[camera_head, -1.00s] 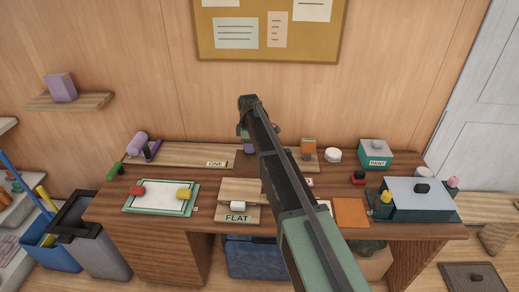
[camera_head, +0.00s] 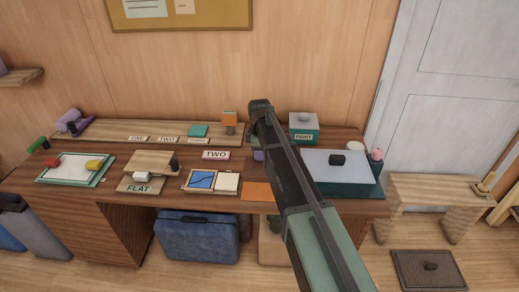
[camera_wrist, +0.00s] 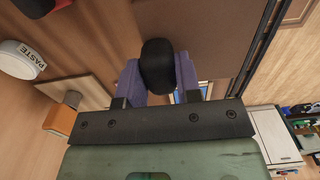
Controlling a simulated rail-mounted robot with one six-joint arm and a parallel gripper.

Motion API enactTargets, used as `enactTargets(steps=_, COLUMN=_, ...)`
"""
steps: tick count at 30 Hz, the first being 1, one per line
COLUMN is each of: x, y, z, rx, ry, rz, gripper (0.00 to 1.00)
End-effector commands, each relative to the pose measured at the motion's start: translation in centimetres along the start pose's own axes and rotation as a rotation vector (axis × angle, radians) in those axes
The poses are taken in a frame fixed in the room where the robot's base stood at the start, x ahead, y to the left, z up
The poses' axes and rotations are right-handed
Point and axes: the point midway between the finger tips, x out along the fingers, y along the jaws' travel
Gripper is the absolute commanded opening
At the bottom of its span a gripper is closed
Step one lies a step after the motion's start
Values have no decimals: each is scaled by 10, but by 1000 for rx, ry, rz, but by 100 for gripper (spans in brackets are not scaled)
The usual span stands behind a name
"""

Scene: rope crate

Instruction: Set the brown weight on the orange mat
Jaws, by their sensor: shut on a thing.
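The orange mat (camera_head: 255,190) lies flat near the front edge of the desk, its right side covered by my arm in the head view. My gripper (camera_wrist: 158,72) shows purple fingers in the wrist view, closed on a dark, rounded thing that I take to be the brown weight (camera_wrist: 157,60); it looks almost black here. In the head view my gripper (camera_head: 258,154) is mostly hidden behind my arm, behind the mat. The held thing cannot be made out there, nor its height above the desk.
A teal tray with a grey lid (camera_head: 320,160) and black knob stands right of my arm. Behind it is a teal box labelled PAINT (camera_head: 303,130). A blue-and-white panel (camera_head: 201,180) lies left of the mat. An orange block (camera_head: 229,117) stands on the back board.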

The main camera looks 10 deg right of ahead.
Motion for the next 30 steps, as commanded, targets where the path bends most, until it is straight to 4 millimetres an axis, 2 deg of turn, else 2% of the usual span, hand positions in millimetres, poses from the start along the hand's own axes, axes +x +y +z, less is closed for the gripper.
enactTargets(steps=14, x=3, y=-2, z=0, rx=-5, ry=0, rz=-1, gripper=0)
enactTargets(steps=30, x=59, y=-1, z=0, rx=-5, ry=0, rz=-1, gripper=0)
